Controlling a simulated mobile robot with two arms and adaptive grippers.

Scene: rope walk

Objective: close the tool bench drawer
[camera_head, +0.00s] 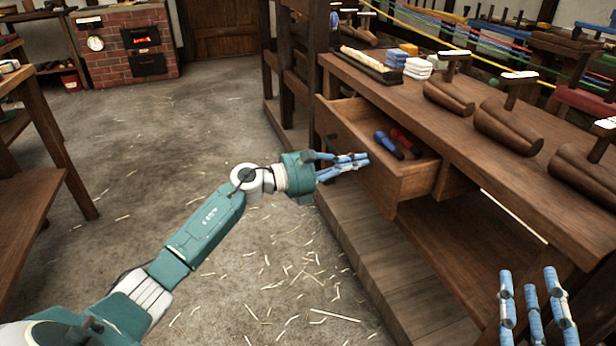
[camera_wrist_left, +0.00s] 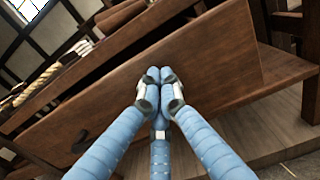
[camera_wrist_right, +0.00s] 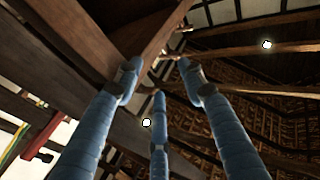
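The tool bench drawer (camera_head: 345,135) is pulled out of the wooden bench, and a blue-handled tool (camera_head: 389,145) and a red-handled tool (camera_head: 404,138) lie inside. My left gripper (camera_head: 362,160) is at the drawer's outer front, its fingertips together and empty. In the left wrist view the fingertips (camera_wrist_left: 160,88) are in front of the drawer's front panel (camera_wrist_left: 215,65), touching or very near it; I cannot tell which. A dark handle (camera_wrist_left: 79,140) shows to their left. My right gripper (camera_head: 532,290) is open and empty, raised at the lower right, away from the drawer.
A lower wooden platform (camera_head: 375,275) runs below the drawer. The floor (camera_head: 200,130) on the left is open, with scattered straw. A brick furnace (camera_head: 115,40) stands far back.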

